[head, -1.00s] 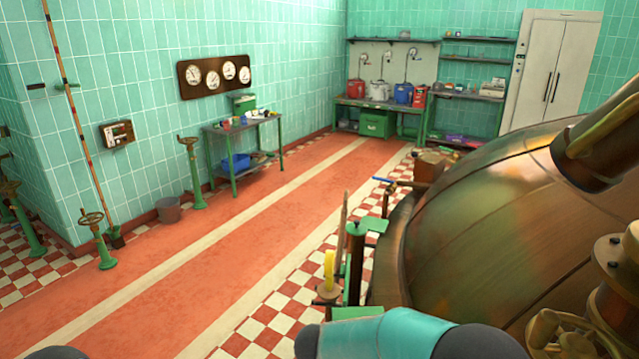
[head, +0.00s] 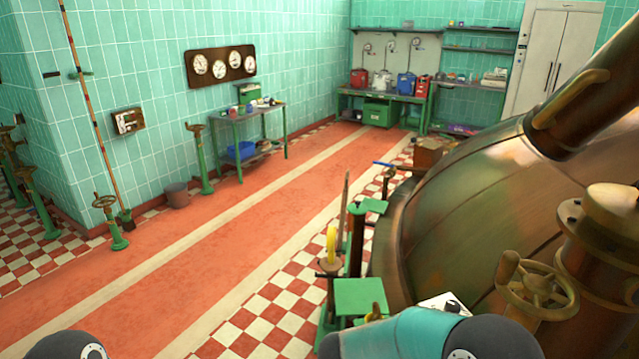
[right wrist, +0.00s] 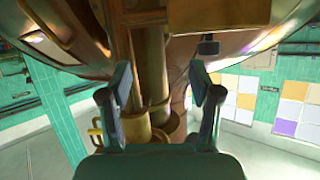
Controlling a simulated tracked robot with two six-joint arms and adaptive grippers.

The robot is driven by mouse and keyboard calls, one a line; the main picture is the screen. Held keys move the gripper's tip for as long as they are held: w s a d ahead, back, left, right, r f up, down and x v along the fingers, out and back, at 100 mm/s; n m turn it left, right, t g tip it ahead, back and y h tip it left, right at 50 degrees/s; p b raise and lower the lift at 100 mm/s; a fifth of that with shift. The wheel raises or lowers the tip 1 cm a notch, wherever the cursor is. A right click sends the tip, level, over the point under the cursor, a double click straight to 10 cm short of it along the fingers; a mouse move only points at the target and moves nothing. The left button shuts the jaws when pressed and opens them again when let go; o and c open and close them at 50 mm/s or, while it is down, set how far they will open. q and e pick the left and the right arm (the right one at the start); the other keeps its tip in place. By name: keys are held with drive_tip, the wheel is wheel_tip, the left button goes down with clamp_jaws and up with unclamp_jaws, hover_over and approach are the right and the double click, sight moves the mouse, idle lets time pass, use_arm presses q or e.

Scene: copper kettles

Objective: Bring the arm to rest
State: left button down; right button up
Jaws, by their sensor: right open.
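My right gripper (right wrist: 160,105) is open in the right wrist view, its two dark fingers apart with nothing between them. Behind the fingers is a brownish vertical pipe (right wrist: 150,70) under a copper vessel; I cannot tell how far off it is. In the head view a teal and black part of my arm shows at the bottom, right of centre, and a dark part of mine at the bottom left. Neither gripper shows in the head view. The large copper kettle (head: 460,215) fills the right side.
A green stand (head: 360,296) and a handwheel (head: 538,290) are close to my arm and the kettle. A green table (head: 262,115) stands by the left wall, with a bucket (head: 177,195) near it. The red floor lane (head: 240,215) is clear.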

wheel_tip(320, 180, down, 17)
drive_tip(key=a+n+t+y, duration=0.3)
drive_tip(key=n+t+y, duration=0.1)
drive_tip(key=n+y, duration=0.45)
drive_tip(key=s+a+f+n+g+y, duration=0.1)
drive_tip(key=s+a+f+g+y, duration=0.1)
drive_tip(key=s, duration=0.5)
drive_tip(key=s+a+f+n+g+y, duration=0.2)
drive_tip(key=s+a+f+g+y, duration=0.1)
drive_tip(key=s, duration=0.5)
drive_tip(key=s+a+f+n+g+y, duration=0.1)
drive_tip(key=s+a+f+g+y, duration=0.1)
drive_tip(key=s, duration=0.6)
drive_tip(key=shift+s+a+f+y, duration=0.2)
drive_tip(key=shift+f+y, duration=0.2)
drive_tip(key=shift+y, duration=0.35)
drive_tip(key=shift+n, duration=0.25)
